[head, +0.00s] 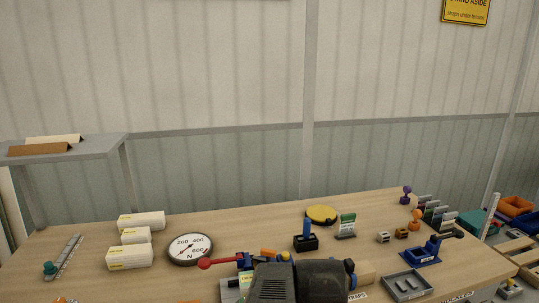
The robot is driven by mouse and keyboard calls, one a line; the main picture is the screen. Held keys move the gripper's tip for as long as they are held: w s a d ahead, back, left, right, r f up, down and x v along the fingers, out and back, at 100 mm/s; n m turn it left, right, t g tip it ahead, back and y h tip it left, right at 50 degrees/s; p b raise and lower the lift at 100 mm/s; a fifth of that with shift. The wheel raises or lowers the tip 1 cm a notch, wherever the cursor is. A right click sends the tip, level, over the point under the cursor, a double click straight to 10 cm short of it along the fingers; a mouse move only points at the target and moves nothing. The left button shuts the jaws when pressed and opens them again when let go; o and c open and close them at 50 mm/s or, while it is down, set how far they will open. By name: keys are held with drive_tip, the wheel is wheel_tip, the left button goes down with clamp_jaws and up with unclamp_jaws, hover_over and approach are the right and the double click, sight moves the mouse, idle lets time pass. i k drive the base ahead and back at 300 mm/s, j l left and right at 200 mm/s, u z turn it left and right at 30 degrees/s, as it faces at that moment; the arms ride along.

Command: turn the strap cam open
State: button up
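A red lever with a round knob (205,263) points left from a blue block (244,261) at the front middle of the bench; this looks like the strap cam. The lever lies nearly flat, close to the bench. A label ending in "RAPS" (357,296) shows to the right of it. A dark body (300,281), apparently part of my arm, stands at the bottom middle, just right of the blue block, and hides part of that area. My gripper's fingers are not visible, and I cannot see anything touching the lever.
A round gauge (190,248) and white boxes (130,256) stand left of the lever. Behind are a blue-topped black holder (306,238) and a yellow disc (321,214). A blue fixture (421,255) and grey tray (406,285) are at right. Bare wood lies at back left of centre.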

sight(268, 254)
drive_tip(key=k+l, duration=0.1)
drive_tip(key=i+l+z, duration=0.2)
drive_tip(key=z, duration=0.25)
drive_tip(key=i+z, duration=0.45)
